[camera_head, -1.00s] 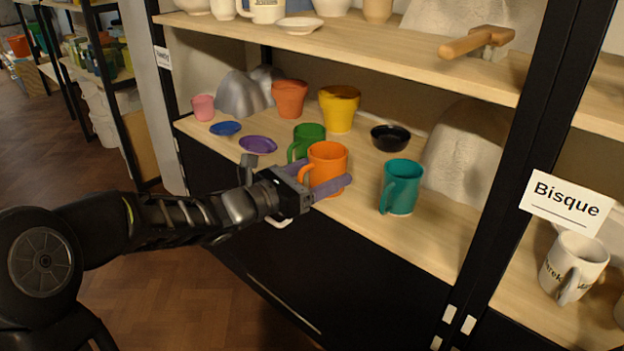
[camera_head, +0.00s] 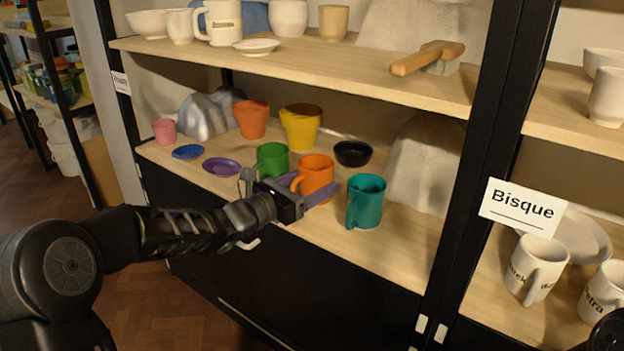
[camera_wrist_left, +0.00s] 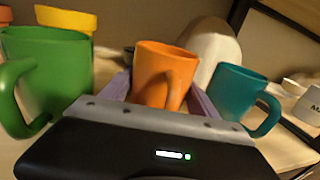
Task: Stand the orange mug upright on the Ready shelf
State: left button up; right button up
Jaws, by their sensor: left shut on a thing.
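The orange mug (camera_head: 317,172) is upright at the front of the lower shelf board (camera_head: 385,262), between a green mug (camera_head: 272,160) and a teal mug (camera_head: 366,203). My left gripper (camera_head: 314,190) reaches in from the left and is shut on it, with purple-grey fingers along its sides. In the left wrist view, the orange mug (camera_wrist_left: 163,75) stands between the fingers, its handle toward the camera. I cannot tell whether its base touches the board. A small white label (camera_head: 120,83) on the left post is too small to read. My right gripper is not in view.
Behind are a yellow pot (camera_head: 301,128), a terracotta pot (camera_head: 252,118) and a black bowl (camera_head: 352,153). Purple (camera_head: 222,166) and blue (camera_head: 188,152) dishes lie left. A "Bisque" sign (camera_head: 523,207) hangs on the right, above white mugs. An upper board (camera_head: 300,68) overhangs.

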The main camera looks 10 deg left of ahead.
pick_arm(q)
jog(key=shift+f, duration=0.25)
dwell(0.5)
jog(key=o, duration=1.5)
jog(key=shift+c, duration=0.2)
jog(key=shift+f, duration=0.1)
jog(key=p+v, duration=0.1)
jog(key=v, duration=0.6)
jog(key=shift+s+a+p, duration=0.25)
jog(key=shift+s+p, duration=0.1)
jog(key=shift+p, duration=0.05)
